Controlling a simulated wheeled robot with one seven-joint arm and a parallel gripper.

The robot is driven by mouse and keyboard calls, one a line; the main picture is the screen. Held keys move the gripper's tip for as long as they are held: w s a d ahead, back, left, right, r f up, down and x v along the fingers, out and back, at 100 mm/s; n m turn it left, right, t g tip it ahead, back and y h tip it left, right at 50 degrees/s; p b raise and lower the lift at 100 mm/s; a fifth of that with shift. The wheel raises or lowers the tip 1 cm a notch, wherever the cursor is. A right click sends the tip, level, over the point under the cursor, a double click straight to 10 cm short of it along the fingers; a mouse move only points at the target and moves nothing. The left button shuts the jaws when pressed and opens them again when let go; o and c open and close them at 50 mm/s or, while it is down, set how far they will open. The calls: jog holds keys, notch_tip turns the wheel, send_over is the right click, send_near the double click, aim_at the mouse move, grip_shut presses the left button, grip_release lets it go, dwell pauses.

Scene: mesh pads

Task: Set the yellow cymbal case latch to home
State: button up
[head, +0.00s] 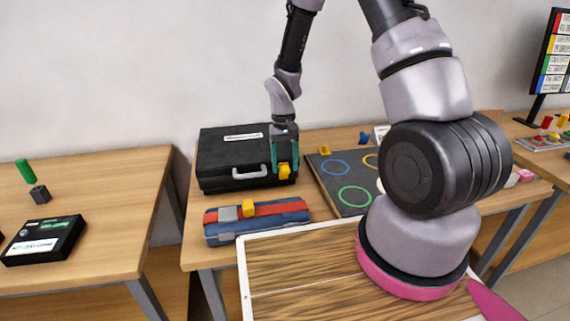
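A black case (218,164) stands on the middle table, with a white label on top and a grey handle on its front. A yellow latch (285,172) shows at the right end of its front. My gripper (284,163) points down at that end, with teal fingers around the latch, one on each side. The fingers are spread apart, but I cannot tell whether they touch the latch. The case label is too small to read.
A blue and red case (285,213) with a grey block and a yellow piece (249,208) lies in front. A dark board (327,178) with coloured rings is to the right. My arm hides part of the board. A black box (45,240) sits on the left table.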

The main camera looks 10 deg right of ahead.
notch_tip(320, 180, up, 11)
jog(key=w, duration=0.1)
jog(key=shift+w, duration=0.15)
dwell(0.3)
jog(key=shift+f, duration=0.1)
notch_tip(320, 180, up, 18)
jog(key=m+t+y, duration=0.1)
jog(key=m+t, duration=0.1)
jog(key=t, duration=0.2)
send_over(285, 163)
jog(key=s+d, duration=0.5)
jog(key=s, duration=0.1)
jog(key=s+d+r+m+t, duration=0.1)
jog(key=s+r+t, duration=0.1)
jog(key=s+r, duration=0.3)
jog(key=s+d+r+m+t+y, duration=0.1)
jog(key=s+d+r+t, duration=0.1)
jog(key=s+r, duration=0.3)
jog(key=s, duration=0.3)
jog(key=shift+s+t, duration=0.15)
jog(key=shift+t, duration=0.15)
